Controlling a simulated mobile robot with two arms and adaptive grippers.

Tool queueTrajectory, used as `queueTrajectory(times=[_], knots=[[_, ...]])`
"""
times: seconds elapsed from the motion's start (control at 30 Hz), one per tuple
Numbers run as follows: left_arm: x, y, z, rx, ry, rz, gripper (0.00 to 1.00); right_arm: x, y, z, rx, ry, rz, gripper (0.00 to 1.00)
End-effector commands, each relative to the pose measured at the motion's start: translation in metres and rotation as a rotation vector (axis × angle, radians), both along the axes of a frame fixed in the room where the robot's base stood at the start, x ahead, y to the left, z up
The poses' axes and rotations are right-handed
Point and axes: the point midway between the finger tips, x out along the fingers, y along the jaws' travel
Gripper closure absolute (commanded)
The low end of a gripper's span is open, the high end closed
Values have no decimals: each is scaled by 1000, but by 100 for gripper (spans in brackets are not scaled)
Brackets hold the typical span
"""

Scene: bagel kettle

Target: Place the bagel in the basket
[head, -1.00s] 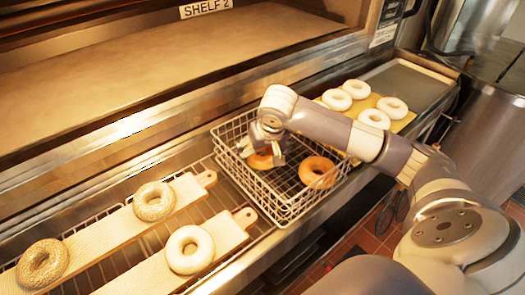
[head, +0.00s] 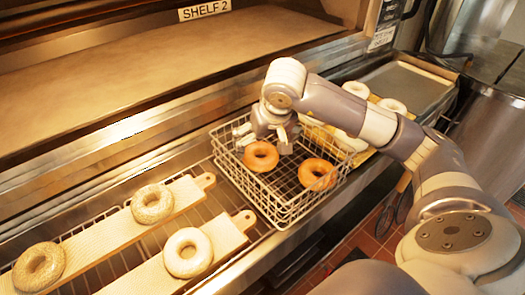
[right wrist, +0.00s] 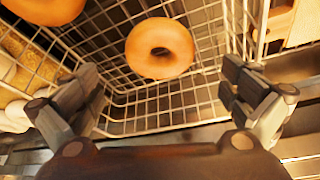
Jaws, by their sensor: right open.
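A wire basket (head: 283,212) holds two golden-brown bagels. One bagel (head: 261,156) lies toward the back left and the other bagel (head: 317,174) toward the front right. My right gripper (head: 264,138) is open and empty above the back left part of the basket, just behind the left bagel. In the right wrist view the open fingers (right wrist: 160,85) stand wide apart. One bagel (right wrist: 160,48) lies on the basket's wire floor beyond them, and part of a second shows at the top left. My left gripper is not in view.
Left of the basket, two pale boards (head: 222,234) on a wire rack carry a seeded bagel (head: 152,203), a pale bagel (head: 187,252) and a darker seeded bagel (head: 39,267). Several white bagels (head: 392,106) lie on a board at the right. An oven shelf opens behind.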

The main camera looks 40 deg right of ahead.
Motion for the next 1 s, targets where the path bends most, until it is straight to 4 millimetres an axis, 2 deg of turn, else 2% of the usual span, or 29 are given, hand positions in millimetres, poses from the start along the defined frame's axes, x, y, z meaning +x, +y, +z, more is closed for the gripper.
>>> queueTrajectory(times=[0.1, 0.3, 0.9, 1.0], knots=[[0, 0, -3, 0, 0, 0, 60, -8, 2, 21, -2, -5, 0, 0], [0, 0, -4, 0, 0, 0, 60, -17, 5, 40, -1, -1, 0, 0], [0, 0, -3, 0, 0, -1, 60, -19, 5, 43, -1, 1, 0, 0], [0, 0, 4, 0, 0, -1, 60, -19, 5, 51, 0, 0, -1, 0]])
